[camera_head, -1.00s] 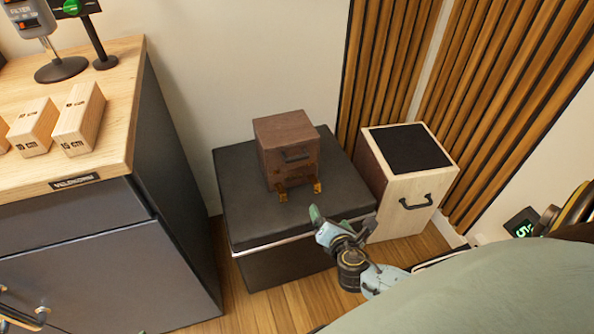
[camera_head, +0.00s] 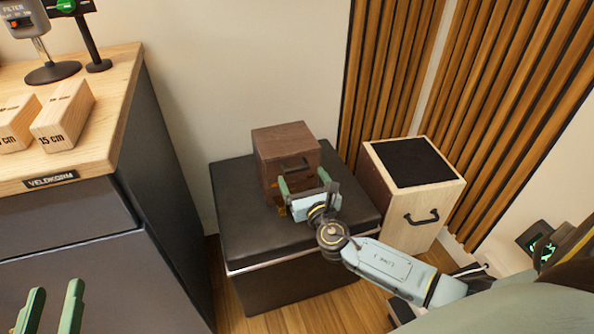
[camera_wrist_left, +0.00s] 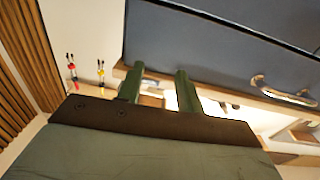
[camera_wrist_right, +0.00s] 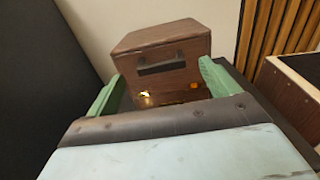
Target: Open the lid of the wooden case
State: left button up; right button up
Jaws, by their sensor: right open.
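The wooden case (camera_head: 284,138) is a dark brown box with its lid shut. It sits on a black padded box (camera_head: 245,238) against the wall. A dark handle shows on its front in the right wrist view (camera_wrist_right: 162,66), with brass-coloured parts at its lower front. My right gripper (camera_head: 304,181) is open in front of the case, its green fingers apart and pointing at the front face. In the right wrist view the case stands between and beyond the fingertips, with nothing held. My left gripper (camera_head: 52,302) is open and empty near the grey cabinet, far from the case.
A light wooden box (camera_head: 440,200) with a black top and handle stands right of the padded box. A grey cabinet (camera_head: 60,240) with a wooden top, carrying wooden blocks (camera_head: 62,115), stands at left. Slatted panels (camera_head: 500,110) line the right wall.

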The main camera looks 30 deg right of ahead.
aim_at(298, 169)
jog(key=b+x, duration=0.1)
jog(key=x, duration=0.3)
pick_arm(q)
notch_tip(298, 169, up, 6)
jog(key=s+t+h, duration=0.1)
jog(key=t, duration=0.3)
jog(key=shift+s+d+r+h, duration=0.25)
jog(key=shift+s+d+h, duration=0.05)
jog(key=shift+d, duration=0.05)
pick_arm(e)
jog(key=shift+w+d, duration=0.15)
jog(key=shift+w, duration=0.45)
jog(key=c, duration=1.4)
